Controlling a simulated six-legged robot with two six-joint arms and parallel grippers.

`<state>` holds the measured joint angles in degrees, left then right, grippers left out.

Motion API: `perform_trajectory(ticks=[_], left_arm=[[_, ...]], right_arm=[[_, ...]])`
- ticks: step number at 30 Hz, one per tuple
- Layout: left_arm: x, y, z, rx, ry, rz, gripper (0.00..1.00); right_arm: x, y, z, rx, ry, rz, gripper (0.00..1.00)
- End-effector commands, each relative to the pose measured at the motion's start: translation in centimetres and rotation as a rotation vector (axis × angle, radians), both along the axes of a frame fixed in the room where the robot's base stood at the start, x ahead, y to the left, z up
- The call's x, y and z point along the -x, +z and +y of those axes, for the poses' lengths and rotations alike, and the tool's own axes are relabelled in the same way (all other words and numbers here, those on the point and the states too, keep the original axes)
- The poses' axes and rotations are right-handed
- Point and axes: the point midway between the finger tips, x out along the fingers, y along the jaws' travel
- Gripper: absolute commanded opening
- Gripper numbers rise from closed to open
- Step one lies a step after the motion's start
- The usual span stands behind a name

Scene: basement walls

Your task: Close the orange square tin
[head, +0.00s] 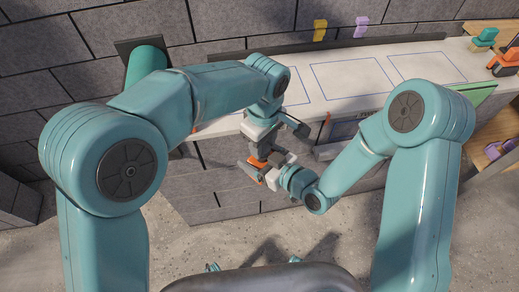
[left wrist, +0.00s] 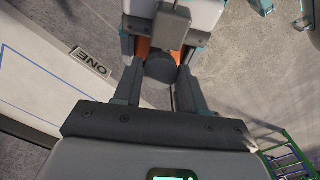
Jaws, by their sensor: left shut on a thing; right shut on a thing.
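The orange tin (head: 256,162) shows only in part, low between my two grippers, in front of the counter. My right gripper (head: 265,170) is shut on it from the right. In the left wrist view orange parts of the tin (left wrist: 144,48) show between the fingers of my right gripper (left wrist: 163,45). My left gripper (head: 262,151) points down above the tin. In its wrist view my left gripper (left wrist: 160,70) is shut on a dark grey round piece (left wrist: 160,67). This piece overlaps the tin in view. I cannot tell whether it touches the tin or how the lid sits.
Yellow (head: 320,29) and purple (head: 361,26) pieces are on the wall. Teal and orange objects (head: 506,58) stand at right. A green cart (left wrist: 287,160) shows below.

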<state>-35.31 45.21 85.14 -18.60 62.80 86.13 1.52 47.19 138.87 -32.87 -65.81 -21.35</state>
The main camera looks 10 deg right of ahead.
Motion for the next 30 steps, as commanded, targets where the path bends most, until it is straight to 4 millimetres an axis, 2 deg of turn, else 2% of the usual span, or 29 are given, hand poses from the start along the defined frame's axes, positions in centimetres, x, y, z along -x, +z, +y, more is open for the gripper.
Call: perform_trajectory(ticks=[9,19,30], left_arm=[[0.0,-0.1,0.0,-0.001,0.0,0.001,0.13],[0.0,-1.8,0.0,-0.001,0.0,0.001,0.13],[0.0,-1.8,0.0,0.0,0.0,0.0,0.13]], right_arm=[[0.0,0.1,0.0,-0.001,0.0,-0.002,0.26],[0.0,0.1,0.0,-0.001,0.0,-0.002,0.26],[0.0,0.1,0.0,-0.001,0.0,-0.002,0.26]])
